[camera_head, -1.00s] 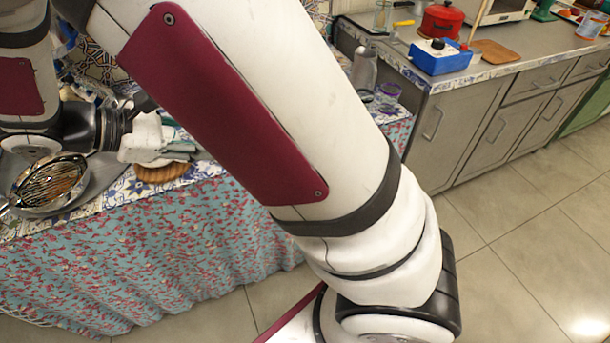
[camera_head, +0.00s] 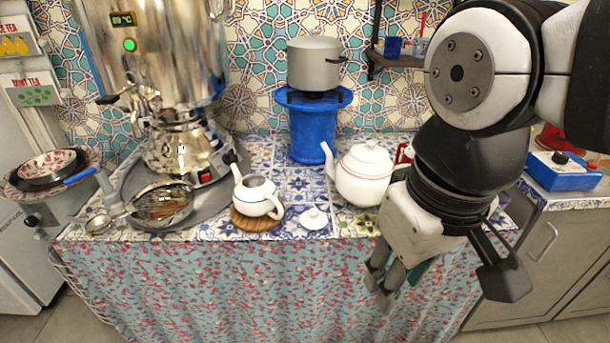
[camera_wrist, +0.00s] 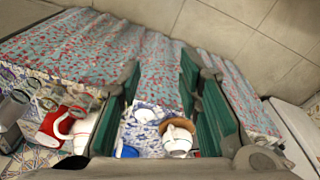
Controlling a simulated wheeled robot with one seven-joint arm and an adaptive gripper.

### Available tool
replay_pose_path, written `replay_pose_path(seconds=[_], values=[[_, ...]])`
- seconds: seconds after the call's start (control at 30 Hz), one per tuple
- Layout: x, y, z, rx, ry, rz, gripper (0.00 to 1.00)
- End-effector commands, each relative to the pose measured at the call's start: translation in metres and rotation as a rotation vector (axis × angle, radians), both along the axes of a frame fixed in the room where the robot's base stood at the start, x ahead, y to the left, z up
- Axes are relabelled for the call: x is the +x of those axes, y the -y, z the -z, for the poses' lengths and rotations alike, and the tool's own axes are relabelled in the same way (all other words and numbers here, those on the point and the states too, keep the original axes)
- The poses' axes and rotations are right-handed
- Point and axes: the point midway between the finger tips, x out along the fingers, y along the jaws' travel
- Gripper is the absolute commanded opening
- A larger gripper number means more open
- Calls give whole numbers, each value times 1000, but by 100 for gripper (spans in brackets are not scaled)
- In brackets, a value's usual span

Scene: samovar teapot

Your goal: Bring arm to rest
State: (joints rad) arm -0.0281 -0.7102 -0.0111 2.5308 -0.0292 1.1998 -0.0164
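My gripper (camera_head: 445,282) hangs in front of the counter's cloth skirt at the right in the head view, fingers pointing down. In the wrist view its green-padded fingers (camera_wrist: 163,85) are spread apart with nothing between them. My arm is folded at the right side of the head view and hides part of the counter behind it. The small white teapot (camera_head: 256,194) sits uncovered on a round wooden coaster (camera_head: 256,222), left of my gripper and apart from it. Its lid (camera_head: 313,217) lies on the tiles to its right. A larger white teapot (camera_head: 364,172) stands behind my gripper.
The samovar (camera_head: 170,60) stands at the back left over a grey tray with a strainer (camera_head: 160,204). A pot (camera_head: 314,62) sits on a blue stove (camera_head: 313,130). A blue box (camera_head: 562,172) is on the right counter.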

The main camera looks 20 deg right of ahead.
Motion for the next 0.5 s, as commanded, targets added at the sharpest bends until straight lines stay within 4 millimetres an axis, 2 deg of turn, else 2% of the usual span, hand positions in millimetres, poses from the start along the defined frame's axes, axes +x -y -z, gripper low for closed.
replay_pose_path(seconds=[0.17, 0.5], values=[[-8, -4, 2, 31, 47, 45, 32], [-8, -4, -1, 33, 50, 45, 32]])
